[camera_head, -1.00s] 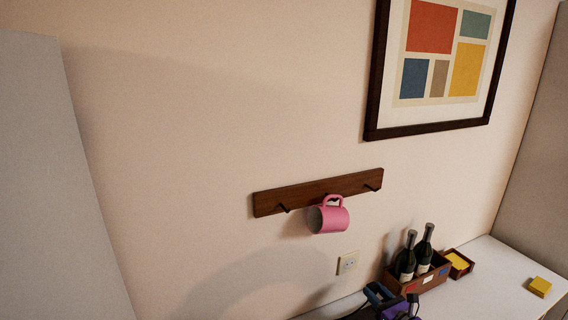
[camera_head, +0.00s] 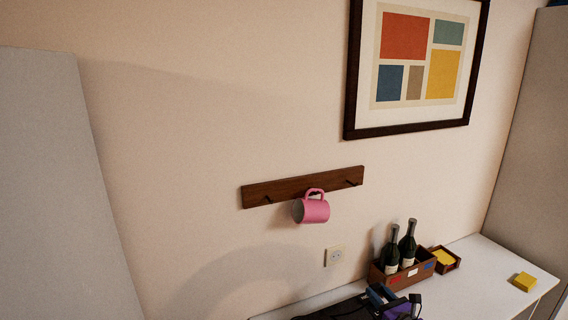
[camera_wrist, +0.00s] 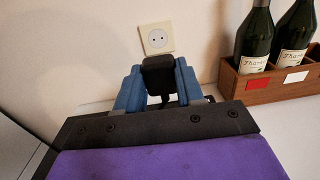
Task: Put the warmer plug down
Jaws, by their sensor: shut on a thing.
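My gripper (camera_wrist: 158,88) is shut on the black warmer plug (camera_wrist: 158,70), which sits between the two blue fingers in the wrist view. A dark cord hangs down below the plug. The plug is in front of and below the wall socket (camera_wrist: 156,39), apart from it as far as I can see; the socket's two holes show bare. In the head view my gripper (camera_head: 378,296) is at the bottom edge over the white counter (camera_head: 468,262), below and right of the socket (camera_head: 334,256). The plug's height above the counter is unclear.
A wooden crate (camera_head: 376,277) with two dark bottles (camera_head: 407,243) stands right of my gripper. A small tray (camera_head: 457,260) and a yellow block (camera_head: 524,281) lie farther right. A pink mug (camera_head: 314,211) hangs from a wall rack (camera_head: 290,188).

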